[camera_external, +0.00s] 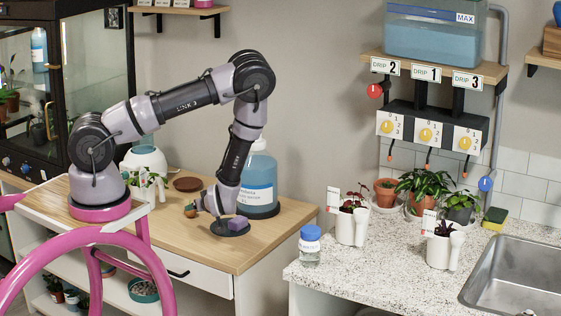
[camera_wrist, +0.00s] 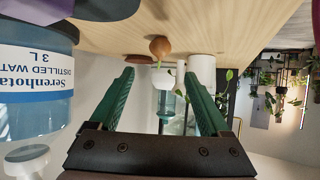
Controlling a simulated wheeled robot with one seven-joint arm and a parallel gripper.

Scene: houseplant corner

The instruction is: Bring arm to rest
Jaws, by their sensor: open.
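My arm is bent over the wooden worktop in the external view, its elbow high and its forearm pointing down. My gripper (camera_external: 200,207) is low over the worktop, partly hidden by the wrist; its contact with the top cannot be made out. In the wrist view the two green fingers of my gripper (camera_wrist: 160,76) are spread wide, with nothing held between them. A small brown round object (camera_wrist: 160,47) shows beyond the fingertips. The wooden worktop (camera_external: 185,245) fills the upper part of the tilted wrist view.
A large distilled-water bottle (camera_external: 259,178) stands close beside my wrist and fills the left of the wrist view (camera_wrist: 35,85). A brown saucer (camera_external: 187,184) lies behind. Potted plants and a sink (camera_external: 515,275) are right.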

